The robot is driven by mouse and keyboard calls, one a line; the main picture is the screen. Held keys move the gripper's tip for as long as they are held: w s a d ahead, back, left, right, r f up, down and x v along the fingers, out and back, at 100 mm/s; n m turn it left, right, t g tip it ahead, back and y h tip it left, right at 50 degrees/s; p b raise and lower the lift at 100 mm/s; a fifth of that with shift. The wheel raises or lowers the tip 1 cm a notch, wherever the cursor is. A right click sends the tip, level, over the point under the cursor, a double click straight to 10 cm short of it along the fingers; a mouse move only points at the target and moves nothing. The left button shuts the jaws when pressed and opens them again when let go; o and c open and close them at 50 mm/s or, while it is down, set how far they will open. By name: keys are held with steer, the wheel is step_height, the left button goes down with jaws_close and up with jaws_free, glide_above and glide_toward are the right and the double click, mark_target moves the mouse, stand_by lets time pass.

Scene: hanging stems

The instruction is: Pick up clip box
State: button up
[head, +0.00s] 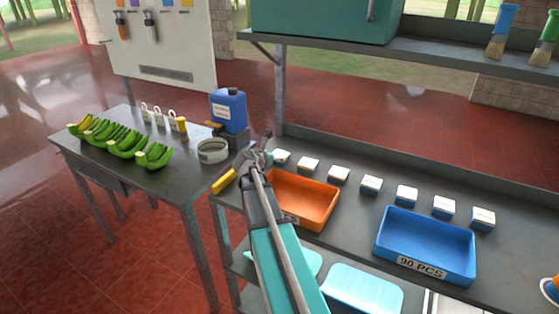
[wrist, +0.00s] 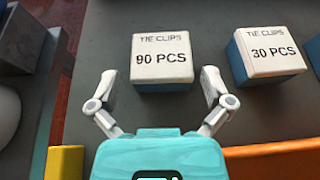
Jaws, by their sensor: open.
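Several small white-topped clip boxes with blue sides stand in a row along the back of the right bench. In the wrist view one clip box (wrist: 163,62), marked "TIE CLIPS 90 PCS", lies ahead of my gripper (wrist: 159,86). The open fingers frame its left and right sides, with gaps and nothing held. This looks like the leftmost box (head: 282,157) in the head view, just right of my gripper (head: 262,150). A second clip box (wrist: 267,56), marked "30 PCS", stands to its right.
An orange tray (head: 318,205) lies right of my arm, its label partly hidden. A blue tray (head: 420,255) labelled "90 PCS" is farther right. A yellow-handled tool (head: 224,181), a tape roll (head: 212,152) and a blue canister (head: 229,110) are left. A shelf (head: 430,55) overhangs the bench.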

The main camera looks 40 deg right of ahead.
mark_target(279, 155)
steer(key=b+x, duration=0.1)
steer(key=x, duration=0.3)
steer(key=shift+f, duration=0.15)
steer(key=shift+s, duration=0.1)
steer(key=c, duration=0.8)
steer(key=shift+c, duration=0.2)
